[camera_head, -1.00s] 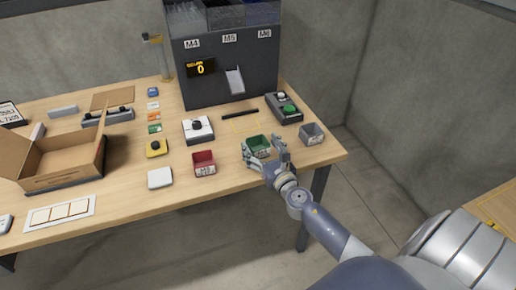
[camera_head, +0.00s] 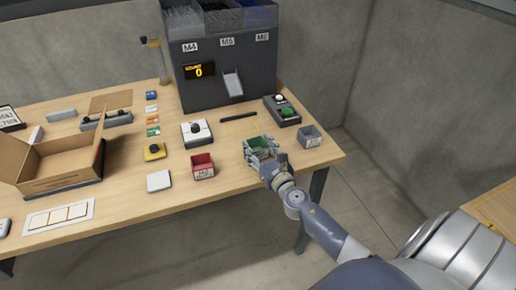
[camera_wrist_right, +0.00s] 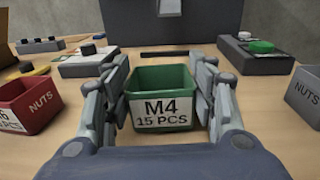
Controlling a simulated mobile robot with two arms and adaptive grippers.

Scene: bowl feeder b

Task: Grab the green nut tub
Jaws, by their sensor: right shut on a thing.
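The green nut tub (camera_head: 258,143) stands on the wooden table near its right front edge. In the right wrist view the green tub (camera_wrist_right: 162,82) faces me with a white label reading M4 15 PCS. My right gripper (camera_head: 260,150) is shut on the tub, with one finger against each side wall. In the right wrist view the fingers of my right gripper (camera_wrist_right: 162,100) flank the tub left and right. The tub looks upright; I cannot tell any gap under it. My left gripper is not in view.
A red tub (camera_head: 203,167) stands left of the green one and a grey tub (camera_head: 309,137) stands right. Behind are a button box (camera_head: 282,110) and the dark feeder (camera_head: 225,65) marked M4, M5, M6. An open cardboard box (camera_head: 62,165) is at left.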

